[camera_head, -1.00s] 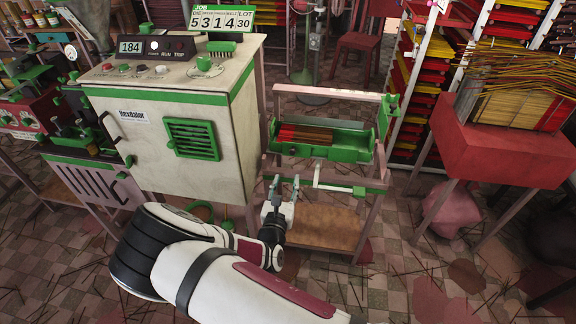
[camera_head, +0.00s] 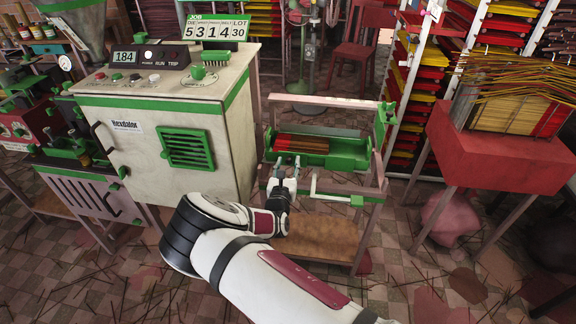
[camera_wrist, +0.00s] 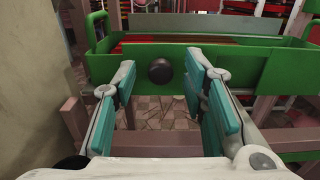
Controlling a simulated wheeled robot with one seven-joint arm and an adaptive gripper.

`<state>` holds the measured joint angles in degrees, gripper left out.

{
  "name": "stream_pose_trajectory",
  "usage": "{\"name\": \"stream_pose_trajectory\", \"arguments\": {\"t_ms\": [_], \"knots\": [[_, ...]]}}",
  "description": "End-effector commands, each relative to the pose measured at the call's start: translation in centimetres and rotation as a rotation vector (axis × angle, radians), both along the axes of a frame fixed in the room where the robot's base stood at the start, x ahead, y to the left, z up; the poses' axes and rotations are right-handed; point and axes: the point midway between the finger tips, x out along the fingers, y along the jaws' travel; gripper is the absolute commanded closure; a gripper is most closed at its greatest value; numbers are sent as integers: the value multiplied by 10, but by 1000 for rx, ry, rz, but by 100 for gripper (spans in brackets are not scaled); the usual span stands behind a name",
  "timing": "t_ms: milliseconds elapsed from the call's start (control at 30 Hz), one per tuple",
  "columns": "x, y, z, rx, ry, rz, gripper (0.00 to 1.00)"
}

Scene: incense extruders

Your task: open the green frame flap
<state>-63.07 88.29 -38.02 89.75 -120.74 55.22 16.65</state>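A green tray (camera_head: 345,160) sits in the wooden frame stand and holds brown and red sticks (camera_head: 302,144). In the wrist view, its green front panel (camera_wrist: 225,70) has a round black knob (camera_wrist: 160,71). I cannot tell for certain whether this panel is the flap. My gripper (camera_head: 283,178) is in front of the tray's left part. In the wrist view, my gripper (camera_wrist: 160,85) is open and empty, with its teal-padded fingers on either side of the knob and a gap to each. Whether the fingertips reach the knob's depth is unclear.
A cream cabinet (camera_head: 150,170) with green trim stands close on the left. A pale bar (camera_head: 325,196) with a green end crosses the stand below the tray. A wooden shelf (camera_head: 320,238) lies lower. A red table (camera_head: 495,150) with stick bundles stands at right.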

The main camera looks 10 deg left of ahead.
Motion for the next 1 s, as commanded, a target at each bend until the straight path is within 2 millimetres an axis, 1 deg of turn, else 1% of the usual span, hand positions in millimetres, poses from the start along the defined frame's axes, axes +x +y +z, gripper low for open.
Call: {"name": "stream_pose_trajectory", "arguments": {"t_ms": [100,300,333,367,400,500,767,1000], "knots": [[3,-1,0,-1,0,0,61],[3,0,0,-1,0,0,61],[3,0,0,0,-1,0,63],[3,0,0,0,-1,0,70],[3,0,0,0,-1,0,79],[3,0,0,0,-1,0,100],[3,0,-1,-1,-7,-1,100],[0,0,-7,-5,-84,0,100]]}}
